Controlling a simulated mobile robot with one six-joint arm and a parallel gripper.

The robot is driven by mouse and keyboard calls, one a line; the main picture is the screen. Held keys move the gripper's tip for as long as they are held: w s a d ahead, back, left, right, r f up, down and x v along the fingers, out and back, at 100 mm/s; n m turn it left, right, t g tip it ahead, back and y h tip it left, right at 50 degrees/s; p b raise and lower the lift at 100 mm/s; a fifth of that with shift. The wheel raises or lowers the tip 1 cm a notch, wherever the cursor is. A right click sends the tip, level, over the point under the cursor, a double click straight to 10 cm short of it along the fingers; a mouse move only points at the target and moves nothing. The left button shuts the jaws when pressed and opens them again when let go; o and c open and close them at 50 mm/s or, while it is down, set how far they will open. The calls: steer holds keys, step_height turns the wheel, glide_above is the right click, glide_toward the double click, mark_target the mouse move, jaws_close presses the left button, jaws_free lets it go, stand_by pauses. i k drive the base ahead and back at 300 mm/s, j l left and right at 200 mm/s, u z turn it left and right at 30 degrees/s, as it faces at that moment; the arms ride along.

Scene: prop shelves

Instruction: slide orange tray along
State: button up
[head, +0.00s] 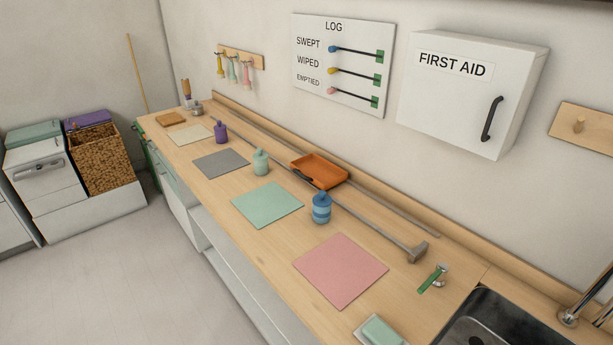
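The orange tray (327,175) is a shallow rectangular tray on the wooden counter, toward the back, near the middle of the picture. A long thin grey front rail (365,222) runs along the counter in front of it, ending at a grey block (418,252) on the right. A second thin rail (400,215) runs behind the tray along the wall side. A small dark piece (302,175) shows at the tray's front left edge; I cannot tell what it is. The tray looks empty. My gripper is not in view.
On the counter (270,253) lie pink (341,270), green (267,205) and grey (221,163) mats. A blue bottle (321,208), mint bottle (260,162) and purple bottle (221,132) stand in front of the front rail. A sink (492,322) is at the lower right. The floor (130,275) at left is clear.

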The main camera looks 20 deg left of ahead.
mark_target(324, 174)
steer(key=i+j, duration=0.15)
steer(key=j, duration=0.25)
steer(key=i+j, duration=0.1)
steer(key=j, duration=0.35)
steer(key=i+j+z, duration=0.1)
steer(key=j, duration=0.3)
steer(key=i+j, duration=0.15)
steer(key=j, duration=0.3)
steer(key=i+j, duration=0.15)
steer(key=j, duration=0.3)
steer(key=i+j+z, duration=0.1)
steer(key=j, duration=0.3)
steer(key=i+j, duration=0.1)
steer(key=j, duration=0.35)
steer(key=i+j, duration=0.1)
steer(key=j, duration=0.35)
steer(key=i+z, duration=0.05)
